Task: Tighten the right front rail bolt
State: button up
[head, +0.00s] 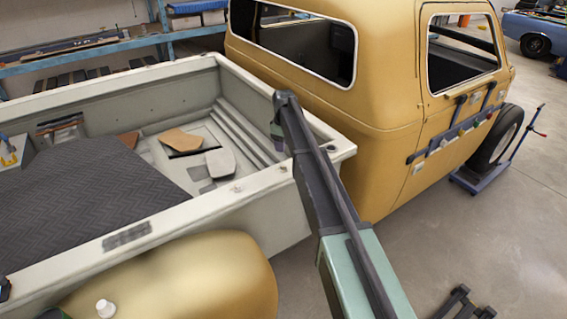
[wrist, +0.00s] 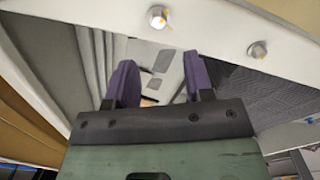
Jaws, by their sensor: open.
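The near side rail (head: 180,210) of the pale truck bed runs toward the tan cab. Two bolt heads sit on this rail in the wrist view: one nearer the cab (wrist: 157,17), which fits the right front rail bolt, and one farther from it (wrist: 257,49). Both look silvery with a yellowish mark. The bolt nearer the cab also appears small in the head view (head: 283,170). My gripper (wrist: 161,80) is open, with two purple fingers apart and nothing between them. Both bolts lie beyond the fingertips in the picture, untouched. In the head view my arm hides most of the gripper.
The tan cab (head: 380,120) stands close to the bed's front end. A dark mat (head: 100,200) and loose panels (head: 220,161) lie in the bed. Open floor lies at right.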

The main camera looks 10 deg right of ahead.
aim_at(284, 166)
notch_tip(284, 166, down, 11)
jog(key=b, duration=1)
jog(key=shift+w+d+r, duration=0.1)
jog(key=shift+d, duration=0.05)
jog(key=shift+r, duration=0.1)
jog(key=shift+c, duration=0.3)
grip_shut()
